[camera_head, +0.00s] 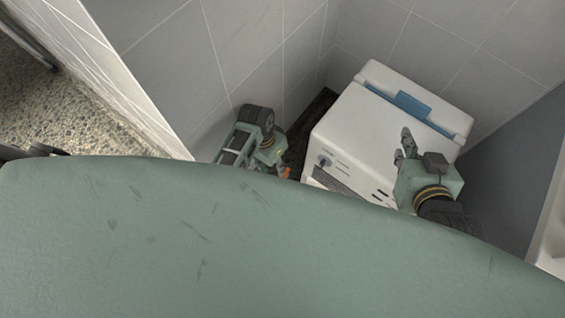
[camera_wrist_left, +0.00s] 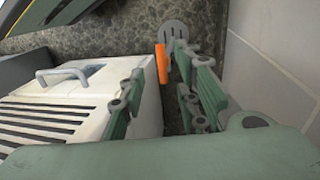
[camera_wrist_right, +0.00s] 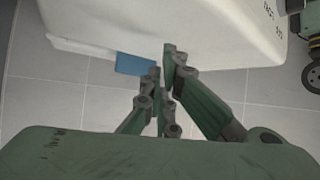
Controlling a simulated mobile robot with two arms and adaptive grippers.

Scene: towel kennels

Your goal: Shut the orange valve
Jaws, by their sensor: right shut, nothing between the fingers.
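The orange valve (camera_wrist_left: 162,64) shows in the left wrist view as an upright orange bar, close to the white machine's side. A small orange patch (camera_head: 285,172) shows in the head view beside my left gripper (camera_head: 270,158). In the left wrist view my left gripper (camera_wrist_left: 160,78) is open. Its fingers stand apart on either side of the valve in the picture; I see no contact. My right gripper (camera_head: 406,142) is over the white machine's top in the head view. In the right wrist view its fingers (camera_wrist_right: 167,62) are together and empty.
The white machine (camera_head: 372,128) with a blue handle (camera_head: 411,104) stands in the tiled corner. A grey handle (camera_wrist_left: 70,76) and dark vents show on it. A grey round slotted piece (camera_wrist_left: 174,30) lies behind the valve. A tiled wall (camera_wrist_left: 275,70) is close to the left gripper.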

